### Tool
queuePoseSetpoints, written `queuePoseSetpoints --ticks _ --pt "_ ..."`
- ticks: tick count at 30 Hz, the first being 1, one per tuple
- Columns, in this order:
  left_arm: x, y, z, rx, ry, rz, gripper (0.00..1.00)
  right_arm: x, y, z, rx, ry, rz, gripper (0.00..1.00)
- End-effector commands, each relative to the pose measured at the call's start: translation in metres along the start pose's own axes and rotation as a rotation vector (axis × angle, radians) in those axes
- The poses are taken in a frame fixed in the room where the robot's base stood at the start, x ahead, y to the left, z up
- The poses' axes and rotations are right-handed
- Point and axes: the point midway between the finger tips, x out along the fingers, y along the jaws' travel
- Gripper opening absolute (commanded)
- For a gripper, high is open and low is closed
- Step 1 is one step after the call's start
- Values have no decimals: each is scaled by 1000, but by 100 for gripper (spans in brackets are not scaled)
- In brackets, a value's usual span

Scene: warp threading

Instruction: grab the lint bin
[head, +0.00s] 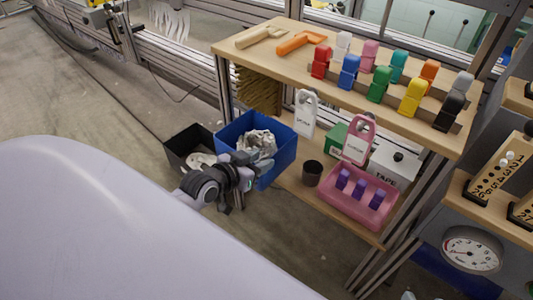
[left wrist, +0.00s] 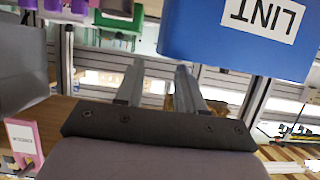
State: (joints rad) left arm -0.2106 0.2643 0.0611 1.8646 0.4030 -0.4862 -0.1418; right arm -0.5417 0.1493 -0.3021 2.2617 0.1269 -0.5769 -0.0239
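The lint bin is a blue open box (head: 278,164) filled with pale fluff, at the left end of the lower shelf in the head view. In the left wrist view it appears upside down at the top right, its blue wall (left wrist: 200,38) bearing a white LINT label. My left gripper (head: 232,204) is just in front of the bin in the head view and hides part of its lower front. In the left wrist view the left gripper (left wrist: 157,72) has its two fingers apart with nothing between them. My right gripper is not in view.
A black bin (head: 184,146) stands left of the blue one. A dark cup (head: 312,173) and a pink tray (head: 352,213) with purple pieces sit to its right. The wooden upper shelf (head: 335,78) carries coloured blocks. A brush (head: 258,92) hangs behind the bin.

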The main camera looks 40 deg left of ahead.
Motion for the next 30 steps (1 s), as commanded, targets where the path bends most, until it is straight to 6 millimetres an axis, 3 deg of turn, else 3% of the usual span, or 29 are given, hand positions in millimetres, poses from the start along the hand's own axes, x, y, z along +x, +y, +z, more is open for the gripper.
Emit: queuePoseSetpoints --ticks 6,15,16,19,23,30 --pt "-16 0 0 0 -2 0 38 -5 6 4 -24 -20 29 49" --pt "-18 0 0 0 0 0 38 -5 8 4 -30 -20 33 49" --pt "-18 0 0 0 0 0 41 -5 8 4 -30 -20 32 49" --pt "-19 5 2 2 -4 8 74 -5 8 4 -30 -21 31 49" --pt "-20 14 10 78 -34 6 76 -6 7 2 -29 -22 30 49" --pt "-26 40 42 399 -136 -2 76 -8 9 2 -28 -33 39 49"
